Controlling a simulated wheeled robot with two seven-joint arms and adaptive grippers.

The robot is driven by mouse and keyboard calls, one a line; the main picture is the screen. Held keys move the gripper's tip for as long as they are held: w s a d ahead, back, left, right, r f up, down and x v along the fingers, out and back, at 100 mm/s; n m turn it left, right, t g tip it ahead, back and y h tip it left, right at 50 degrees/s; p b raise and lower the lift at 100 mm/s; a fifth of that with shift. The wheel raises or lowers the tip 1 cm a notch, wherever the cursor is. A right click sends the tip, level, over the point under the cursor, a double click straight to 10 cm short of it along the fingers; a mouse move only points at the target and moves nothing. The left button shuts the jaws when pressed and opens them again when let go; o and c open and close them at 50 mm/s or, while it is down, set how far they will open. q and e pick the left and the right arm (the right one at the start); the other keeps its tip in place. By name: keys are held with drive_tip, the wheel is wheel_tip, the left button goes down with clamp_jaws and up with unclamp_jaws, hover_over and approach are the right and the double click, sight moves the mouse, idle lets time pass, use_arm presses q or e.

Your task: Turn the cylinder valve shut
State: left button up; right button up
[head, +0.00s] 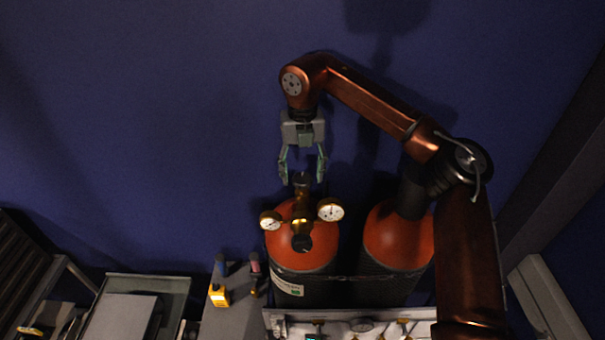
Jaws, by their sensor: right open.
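Two gas cylinders with orange tops stand side by side against the blue wall. The left cylinder (288,248) carries a brass valve with a regulator (300,224) and two round gauges, the left gauge (270,220) and the right gauge (331,209). A dark valve knob (302,180) sits on top of the valve. My right gripper (303,180) points down from above, open, its fingertips on either side of the knob. I cannot tell whether the fingers touch it. My left gripper is not in view.
The right cylinder (392,240) stands partly behind my right arm. A strap (350,277) crosses both cylinders. A yellow handheld device (219,295) stands on a grey surface to the left, near a grey tray (178,288). A light panel (290,325) with fittings lies in front.

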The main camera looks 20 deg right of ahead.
sight(303, 178)
wheel_tip(303, 178, up, 12)
idle(0.5)
drive_tip(key=shift+f, duration=0.15)
